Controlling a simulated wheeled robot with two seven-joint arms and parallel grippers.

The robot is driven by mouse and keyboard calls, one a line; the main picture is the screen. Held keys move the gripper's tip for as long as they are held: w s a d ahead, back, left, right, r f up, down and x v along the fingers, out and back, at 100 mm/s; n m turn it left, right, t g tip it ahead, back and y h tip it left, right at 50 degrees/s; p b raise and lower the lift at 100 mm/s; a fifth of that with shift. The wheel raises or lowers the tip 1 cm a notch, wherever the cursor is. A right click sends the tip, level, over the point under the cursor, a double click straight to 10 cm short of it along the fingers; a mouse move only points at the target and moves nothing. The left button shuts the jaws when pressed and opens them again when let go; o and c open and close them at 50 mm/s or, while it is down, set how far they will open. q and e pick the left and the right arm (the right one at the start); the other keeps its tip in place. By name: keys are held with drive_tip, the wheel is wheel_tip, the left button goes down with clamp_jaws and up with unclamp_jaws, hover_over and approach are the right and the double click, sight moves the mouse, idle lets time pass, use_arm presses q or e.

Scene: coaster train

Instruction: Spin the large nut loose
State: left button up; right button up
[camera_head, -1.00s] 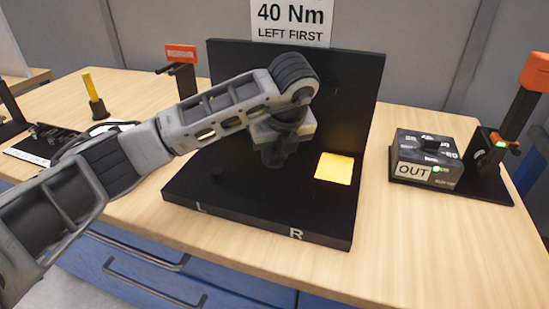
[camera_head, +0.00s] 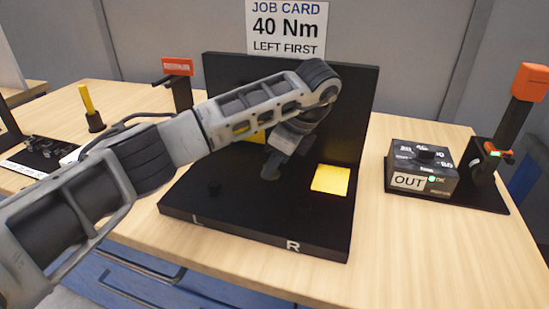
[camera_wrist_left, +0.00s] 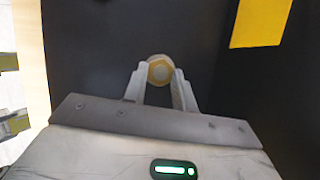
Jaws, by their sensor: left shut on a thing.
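The large nut (camera_wrist_left: 160,70) is a gold-coloured hex with a pale round centre, in the left wrist view. My left gripper (camera_wrist_left: 160,84) has its two pale fingers closed around it, one on each side. In the head view my left gripper (camera_head: 271,172) reaches down to the black fixture (camera_head: 240,222), between its L and R marks, and the nut is hidden there. My right gripper is in neither current view.
A bright yellow patch (camera_head: 331,179) lies on the fixture's right side. The fixture's back panel (camera_head: 352,110) rises behind. A dark box marked OUT (camera_head: 424,168) stands to the right. Bare table lies between.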

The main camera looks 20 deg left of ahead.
use_arm(q)
drive_tip(key=shift+f+n+g, duration=0.15)
drive_tip(key=shift+n+g, duration=0.15)
drive_tip(key=shift+n, duration=0.2)
drive_tip(key=o, duration=1)
drive_tip(key=p+v, duration=0.2)
drive_tip(key=v, duration=1.4)
drive_tip(key=shift+p, duration=0.4)
